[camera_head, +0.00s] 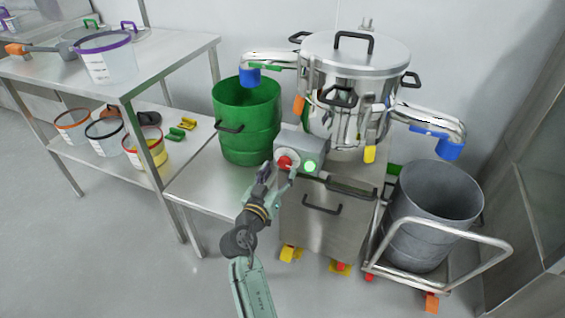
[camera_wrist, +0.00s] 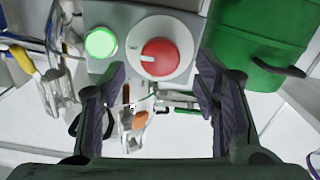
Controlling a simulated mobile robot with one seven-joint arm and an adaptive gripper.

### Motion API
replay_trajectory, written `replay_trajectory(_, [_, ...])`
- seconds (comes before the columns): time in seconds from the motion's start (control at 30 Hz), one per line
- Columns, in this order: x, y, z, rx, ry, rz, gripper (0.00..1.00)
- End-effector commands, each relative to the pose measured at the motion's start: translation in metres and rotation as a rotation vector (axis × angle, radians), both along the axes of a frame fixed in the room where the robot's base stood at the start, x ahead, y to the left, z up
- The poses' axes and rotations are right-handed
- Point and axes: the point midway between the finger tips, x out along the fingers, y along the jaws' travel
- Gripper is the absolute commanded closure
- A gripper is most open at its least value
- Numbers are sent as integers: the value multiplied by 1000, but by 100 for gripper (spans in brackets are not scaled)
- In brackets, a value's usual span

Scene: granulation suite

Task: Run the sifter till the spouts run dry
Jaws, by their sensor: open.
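The sifter (camera_head: 355,75) stands on a steel cabinet, with a closed domed lid. Its left spout (camera_head: 270,60) has a blue end above the green drum (camera_head: 247,120). Its right spout (camera_head: 430,120) has a blue end above the grey drum (camera_head: 437,200). A grey control box (camera_head: 313,147) on the cabinet front carries a red knob (camera_head: 285,162) and a lit green button (camera_head: 310,167). The wrist view shows the red knob (camera_wrist: 160,57) and the glowing green button (camera_wrist: 101,43). My gripper (camera_wrist: 160,85) is open, its fingers apart below and either side of the knob, apparently not touching it.
The grey drum stands on a railed trolley (camera_head: 490,237) at right. A steel table (camera_head: 150,65) at left holds a purple-rimmed tub (camera_head: 106,62), with several tubs on its lower shelf. A low steel bench (camera_head: 200,183) supports the green drum. Floor at lower left is clear.

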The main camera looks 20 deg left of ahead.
Motion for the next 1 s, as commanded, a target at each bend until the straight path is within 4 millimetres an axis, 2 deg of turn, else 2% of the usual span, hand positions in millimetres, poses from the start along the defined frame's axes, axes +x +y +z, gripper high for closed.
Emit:
replay_trajectory(0.03, [9, -1, 3, 0, -1, -1, 44])
replay_trajectory(0.2, [28, -1, 1, -1, 0, 0, 44])
replay_trajectory(0.57, [34, -1, 0, 0, 0, 1, 44])
replay_trajectory(1.0, [33, -1, 0, 0, 0, 1, 72])
